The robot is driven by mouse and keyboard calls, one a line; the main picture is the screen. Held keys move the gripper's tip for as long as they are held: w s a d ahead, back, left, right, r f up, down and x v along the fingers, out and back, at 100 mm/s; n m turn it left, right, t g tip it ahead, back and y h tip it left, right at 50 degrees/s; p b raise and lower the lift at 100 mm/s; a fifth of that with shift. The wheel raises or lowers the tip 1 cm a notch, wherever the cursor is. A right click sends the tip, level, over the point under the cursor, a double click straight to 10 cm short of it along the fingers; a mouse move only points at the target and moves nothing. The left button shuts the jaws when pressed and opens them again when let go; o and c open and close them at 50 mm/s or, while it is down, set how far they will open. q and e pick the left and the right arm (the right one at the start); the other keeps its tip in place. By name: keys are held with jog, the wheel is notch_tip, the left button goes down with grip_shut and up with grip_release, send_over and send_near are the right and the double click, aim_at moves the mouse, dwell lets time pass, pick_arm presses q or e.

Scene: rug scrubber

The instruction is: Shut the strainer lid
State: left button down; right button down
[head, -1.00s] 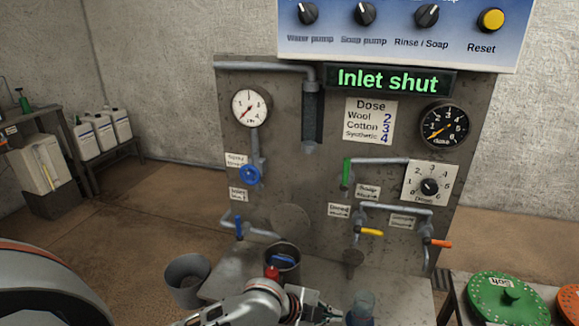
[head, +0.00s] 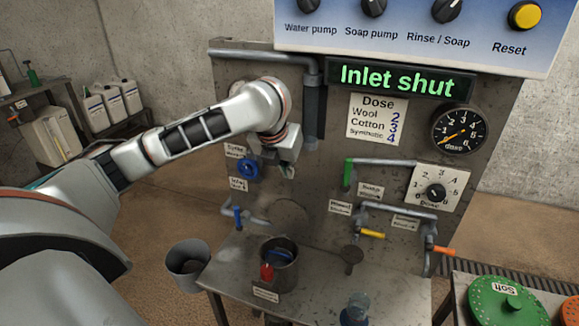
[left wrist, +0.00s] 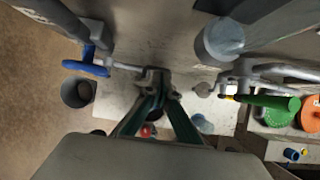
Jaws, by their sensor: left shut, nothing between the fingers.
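The strainer pot (head: 292,272), a dark grey cylinder with an open top, stands on the metal shelf (head: 225,268). A blue part (head: 279,257) shows inside it and a red part (head: 267,272) at its left front. A round grey disc (head: 290,214) is upright behind the pot against the panel; it looks like the raised lid, though its hinge is unclear. My left gripper (head: 288,172) is shut and empty, above the disc and pot, right of the blue wheel valve. In the left wrist view its fingers (left wrist: 155,76) meet, with the red part (left wrist: 147,131) partly hidden behind them.
The blue wheel valve (head: 247,168) and a blue lever (head: 238,219) project from the panel at left. A vertical pipe (head: 312,120) hangs right of my gripper. A grey bucket (head: 187,266) stands left of the shelf; a bluish container (head: 356,310) is at its front.

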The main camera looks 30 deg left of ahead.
aim_at(289, 203)
pick_arm(q)
jog(key=shift+s+d+f+x, duration=0.1)
jog(key=shift+s+f+x, duration=0.2)
jog(key=shift+x, duration=1.35)
jog(key=shift+s+d+f+x, duration=0.1)
jog(key=shift+s+x, duration=0.3)
jog(key=shift+x, duration=1.25)
jog(key=shift+s+d+f+x, duration=0.2)
jog(key=shift+s+x, duration=0.15)
jog(key=shift+x, duration=1.3)
jog(key=shift+s+d+f, duration=0.1)
jog(key=shift+s, duration=0.4)
jog(key=shift+s+d+f, duration=0.1)
jog(key=shift+s, duration=0.35)
jog(key=shift+s+d+f, duration=0.15)
jog(key=shift+s, duration=0.5)
jog(key=shift+s+d+f, duration=0.15)
jog(key=shift+s, duration=0.5)
jog(key=shift+s+d+f, duration=0.15)
jog(key=shift+s, duration=0.5)
jog(key=shift+s+f, duration=0.1)
jog(key=s+d+f, duration=0.1)
jog(key=s+f, duration=0.3)
jog(key=shift+f, duration=0.35)
